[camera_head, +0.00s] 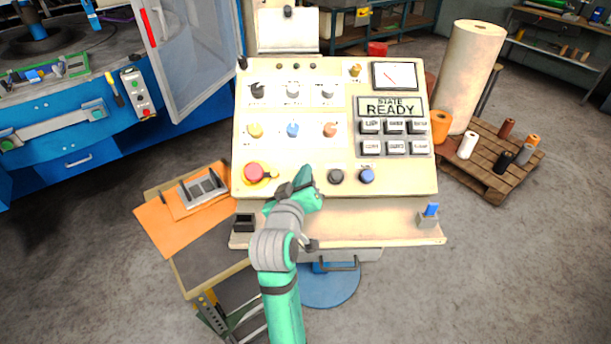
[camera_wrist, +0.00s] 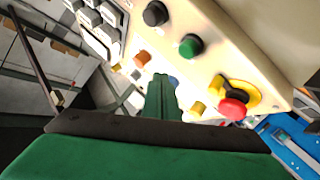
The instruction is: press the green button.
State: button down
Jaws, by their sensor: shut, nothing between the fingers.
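The green button (camera_wrist: 191,46) is a round cap on the sloping cream control panel (camera_head: 340,195). In the wrist view it sits between a black button (camera_wrist: 155,13) and the red mushroom button (camera_wrist: 232,105) on its yellow base. The depth gap cannot be told.
The red mushroom button (camera_head: 254,173) is close left of my gripper. A black button (camera_head: 336,176) and a blue button (camera_head: 366,175) are to its right. Knobs fill the panel above. A blue switch (camera_head: 431,210) stands on the right ledge.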

jog(key=shift+w+f, duration=0.65)
jog(key=shift+f, duration=0.3)
jog(key=shift+w+f, duration=0.65)
jog(key=shift+f, duration=0.3)
jog(key=shift+w+f, duration=0.1)
dwell(0.7)
jog(key=shift+w+f, duration=0.15)
jog(key=shift+f, duration=0.1)
jog(key=shift+w+f, duration=0.3)
jog(key=shift+f, duration=0.15)
dwell(0.9)
jog(key=shift+s+r, duration=0.1)
jog(key=shift+r, duration=0.05)
dwell(0.3)
jog(key=shift+s+r, duration=0.45)
jog(key=shift+r, duration=0.2)
jog(key=shift+s+r, duration=0.75)
jog(key=shift+r, duration=0.3)
jog(key=shift+s+r, duration=0.7)
jog(key=shift+r, duration=0.3)
